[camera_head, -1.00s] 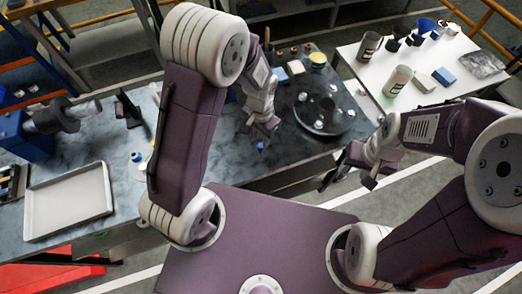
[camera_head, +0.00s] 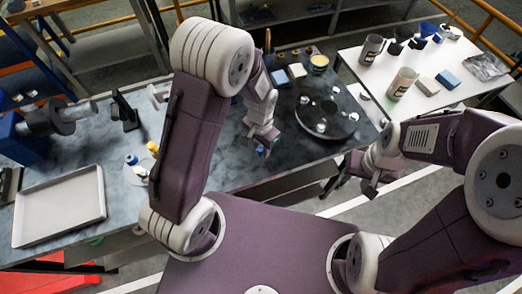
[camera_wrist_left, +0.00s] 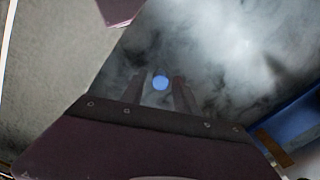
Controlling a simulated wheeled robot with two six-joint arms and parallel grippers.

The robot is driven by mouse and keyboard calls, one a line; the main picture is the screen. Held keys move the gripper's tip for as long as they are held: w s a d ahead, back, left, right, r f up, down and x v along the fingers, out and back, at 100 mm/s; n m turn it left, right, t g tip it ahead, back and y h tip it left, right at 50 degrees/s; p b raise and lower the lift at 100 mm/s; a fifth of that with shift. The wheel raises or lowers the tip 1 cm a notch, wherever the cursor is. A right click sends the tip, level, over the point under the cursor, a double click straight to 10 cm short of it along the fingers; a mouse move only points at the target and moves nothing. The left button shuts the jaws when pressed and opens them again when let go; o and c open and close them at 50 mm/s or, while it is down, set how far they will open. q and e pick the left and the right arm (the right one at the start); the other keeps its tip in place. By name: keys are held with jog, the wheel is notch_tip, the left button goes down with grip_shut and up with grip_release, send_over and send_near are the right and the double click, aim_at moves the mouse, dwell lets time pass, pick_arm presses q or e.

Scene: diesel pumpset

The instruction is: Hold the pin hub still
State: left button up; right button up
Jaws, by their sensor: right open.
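My left gripper (camera_head: 263,145) hangs over the mottled worktable (camera_head: 225,165), left of a dark round disk (camera_head: 345,118) that carries several pale round pieces. I cannot tell whether that blue thing is on the table or nearer. My right gripper (camera_head: 347,183) is open and empty, over the floor in front of the table edge. I cannot tell for sure which piece is the pin hub.
A grey cylindrical part (camera_head: 55,118) sits at a blue fixture (camera_head: 22,145) on the left. A shallow grey tray (camera_head: 60,207) lies near it. A blue-capped bottle (camera_head: 131,160) stands by my left arm. A white table (camera_head: 425,105) with cups is at the back right.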

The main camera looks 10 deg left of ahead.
aim_at(260, 149)
dwell(0.5)
pick_arm(q)
grip_shut()
jog(key=shift+r, duration=0.1)
dwell(1.3)
notch_tip(260, 149, up, 4)
jog(key=p, duration=0.3)
jog(key=shift+f+p, duration=0.25)
jog(key=shift+p, duration=0.15)
